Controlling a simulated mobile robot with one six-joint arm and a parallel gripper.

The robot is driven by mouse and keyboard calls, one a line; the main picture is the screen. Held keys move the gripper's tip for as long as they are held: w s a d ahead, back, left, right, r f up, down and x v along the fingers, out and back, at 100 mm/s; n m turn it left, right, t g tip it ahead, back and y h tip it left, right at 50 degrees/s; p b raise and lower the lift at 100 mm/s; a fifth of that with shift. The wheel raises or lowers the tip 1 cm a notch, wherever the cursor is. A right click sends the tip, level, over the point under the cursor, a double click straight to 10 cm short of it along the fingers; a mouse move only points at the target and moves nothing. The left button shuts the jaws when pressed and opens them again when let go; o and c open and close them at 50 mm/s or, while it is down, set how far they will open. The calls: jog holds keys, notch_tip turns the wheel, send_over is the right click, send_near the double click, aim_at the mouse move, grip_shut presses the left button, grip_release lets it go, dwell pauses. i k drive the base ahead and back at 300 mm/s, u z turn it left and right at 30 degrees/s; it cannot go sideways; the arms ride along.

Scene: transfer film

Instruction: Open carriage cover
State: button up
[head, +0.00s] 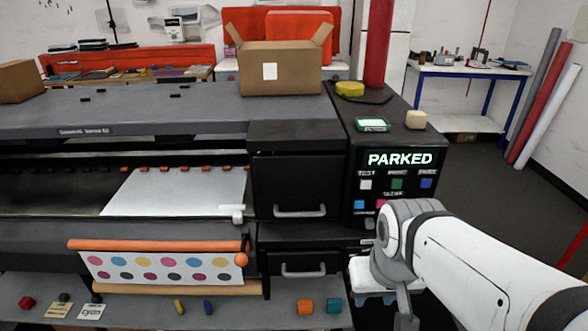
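The large printer has a black carriage cover (297,180) on its front, left of the control panel. The cover looks shut, with a light grey bar handle (300,211) along its lower edge. A second black panel (300,248) with a similar handle (303,270) sits below it. The control panel (385,175) shows PARKED in lit letters above several coloured buttons. My white arm comes in from the lower right, its grey joint in front of the printer's right end. My gripper does not show.
A yellow roll (349,88) and a cream block (416,119) lie on the right end. A front shelf (255,313) holds several small coloured blocks. Floor (490,185) is clear at right.

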aim_at(296, 186)
jog(key=z, duration=2.4)
jog(key=k, duration=1.35)
jog(key=u, duration=1.75)
jog(key=i, duration=0.5)
